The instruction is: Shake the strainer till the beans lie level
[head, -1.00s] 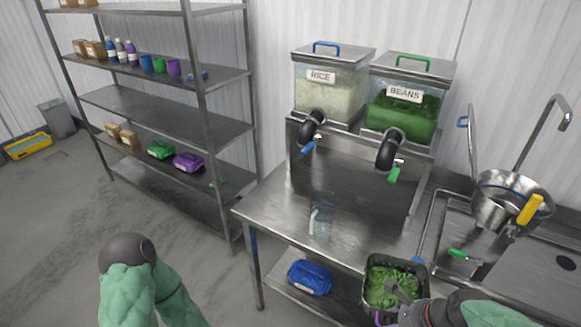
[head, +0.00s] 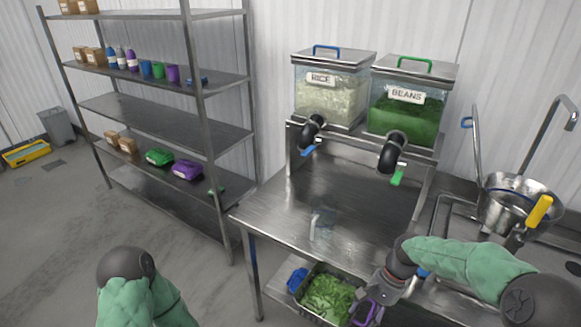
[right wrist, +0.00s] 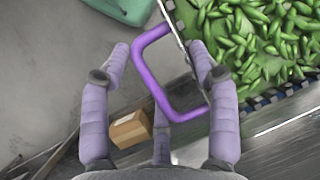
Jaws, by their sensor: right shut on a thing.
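The strainer (head: 312,318) is a dark-rimmed container of green beans (head: 328,294), low at the bottom of the head view in front of the steel table. My right gripper (head: 371,299) is shut on its purple handle (head: 371,315). In the right wrist view, the purple handle (right wrist: 147,72) lies between the fingers of the gripper (right wrist: 160,52). The beans there (right wrist: 262,35) cover the visible part of the strainer and lie loosely overlapped; whether they are level is unclear. My left arm shows at the lower left, but its gripper is out of view.
The steel table (head: 262,208) bears a clear container (head: 320,222) and the rice (head: 328,88) and beans (head: 407,110) dispensers. A sink with a metal pot (head: 505,205) is right. Floor at left is open.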

